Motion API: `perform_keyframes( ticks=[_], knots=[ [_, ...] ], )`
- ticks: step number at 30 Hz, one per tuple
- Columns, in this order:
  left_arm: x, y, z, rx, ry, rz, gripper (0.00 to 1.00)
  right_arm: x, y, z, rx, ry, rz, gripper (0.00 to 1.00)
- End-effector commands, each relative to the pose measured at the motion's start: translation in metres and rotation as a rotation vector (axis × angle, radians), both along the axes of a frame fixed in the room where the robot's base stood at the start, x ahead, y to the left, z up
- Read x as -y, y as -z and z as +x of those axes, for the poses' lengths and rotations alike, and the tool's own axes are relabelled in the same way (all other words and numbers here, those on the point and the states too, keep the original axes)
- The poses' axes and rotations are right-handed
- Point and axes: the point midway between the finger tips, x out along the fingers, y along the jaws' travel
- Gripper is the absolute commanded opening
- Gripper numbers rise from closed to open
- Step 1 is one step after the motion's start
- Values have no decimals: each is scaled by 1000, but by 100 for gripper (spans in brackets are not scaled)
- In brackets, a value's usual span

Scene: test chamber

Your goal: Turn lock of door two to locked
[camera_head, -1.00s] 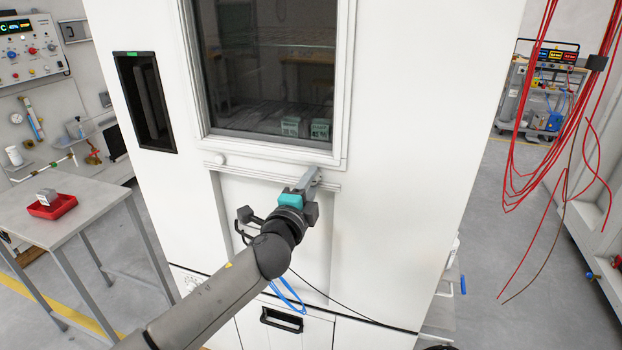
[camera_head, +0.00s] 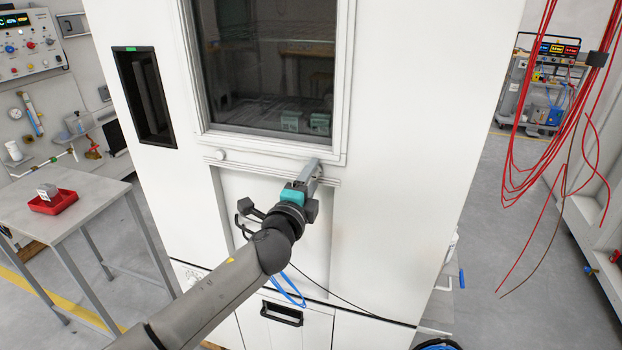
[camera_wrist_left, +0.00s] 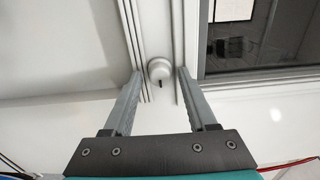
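The white chamber door with a dark window (camera_head: 268,65) fills the middle of the head view. A round white knob with a small dark mark (camera_wrist_left: 159,70) sits on the ledge strip beside the window frame in the left wrist view. My left gripper (camera_wrist_left: 160,76) is open, with one finger on each side of this knob; I cannot tell whether they touch it. In the head view my left gripper (camera_head: 315,172) is at the ledge below the window's right corner and hides that knob. Another round white knob (camera_head: 219,155) shows at the ledge's left end. My right gripper is out of view.
A black recessed handle (camera_head: 146,97) with a green mark is left of the window. A grey table (camera_head: 95,205) with a red tray (camera_head: 53,203) stands at the left. Red cables (camera_head: 520,150) hang at the right. The floor right of the chamber is mostly open.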

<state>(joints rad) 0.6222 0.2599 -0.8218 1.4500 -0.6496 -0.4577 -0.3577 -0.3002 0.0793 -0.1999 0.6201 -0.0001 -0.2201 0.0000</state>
Motion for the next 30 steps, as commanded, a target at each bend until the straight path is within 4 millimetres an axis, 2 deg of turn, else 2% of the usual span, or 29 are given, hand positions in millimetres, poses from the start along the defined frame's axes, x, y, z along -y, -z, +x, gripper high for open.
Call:
perform_keyframes(
  ticks=[9, 14, 20, 30],
  knots=[
    [0, 0, 0, 0, 0, -1, 65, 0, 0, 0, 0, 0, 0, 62],
    [-3, 0, -7, -1, -1, -3, 65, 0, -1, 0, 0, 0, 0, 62],
    [-11, 0, -31, -2, 0, -2, 65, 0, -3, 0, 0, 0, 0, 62],
    [-26, 1, -80, -2, 1, -2, 65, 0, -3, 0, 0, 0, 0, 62]
  ],
)
